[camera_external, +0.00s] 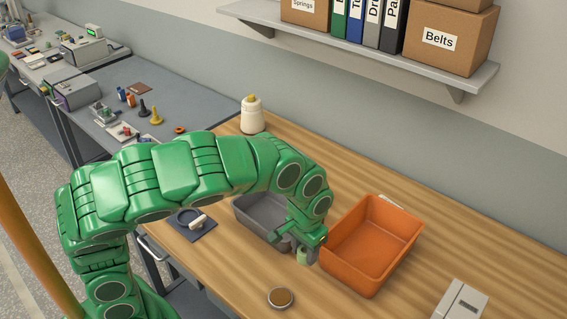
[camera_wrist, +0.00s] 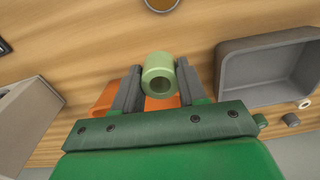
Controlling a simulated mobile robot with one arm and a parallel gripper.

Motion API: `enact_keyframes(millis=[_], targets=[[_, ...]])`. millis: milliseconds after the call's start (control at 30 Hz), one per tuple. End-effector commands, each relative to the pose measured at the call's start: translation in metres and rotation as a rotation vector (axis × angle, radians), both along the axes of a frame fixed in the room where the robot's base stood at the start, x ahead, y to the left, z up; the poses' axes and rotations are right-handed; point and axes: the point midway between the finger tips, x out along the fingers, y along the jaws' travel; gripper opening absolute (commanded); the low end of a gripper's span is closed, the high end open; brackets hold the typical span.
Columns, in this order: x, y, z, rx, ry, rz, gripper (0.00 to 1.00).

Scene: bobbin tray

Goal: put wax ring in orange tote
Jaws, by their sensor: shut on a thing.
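The wax ring (camera_wrist: 159,76) is a pale green, thick-walled hollow cylinder. In the wrist view my gripper (camera_wrist: 159,84) is shut on it, with one grey finger on each side. In the external view the ring (camera_external: 303,257) shows small and pale green below my gripper (camera_external: 306,250), between the grey bin and the orange tote. The orange tote (camera_external: 345,271) stands open on the wooden table, just right of my gripper. Its visible inside looks empty. In the wrist view part of the tote (camera_wrist: 104,100) shows behind my fingers, mostly hidden.
A grey bin (camera_external: 246,222) stands left of my gripper, partly hidden by my arm. A round brown-topped tin (camera_external: 281,298) lies near the front. A dark tray (camera_external: 185,227) with a white piece is farther left.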

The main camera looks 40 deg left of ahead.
Motion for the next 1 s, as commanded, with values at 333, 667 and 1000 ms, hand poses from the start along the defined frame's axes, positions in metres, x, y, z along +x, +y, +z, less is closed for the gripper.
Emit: enact_keyframes(millis=[333, 667, 1000], targets=[[0.070, -0.022, -0.006, 0.004, 0.000, -0.019, 0.13], [0.124, -0.037, -0.020, -0.005, 0.014, -0.047, 0.13], [0.153, -0.044, -0.030, -0.015, 0.030, -0.070, 0.13]])
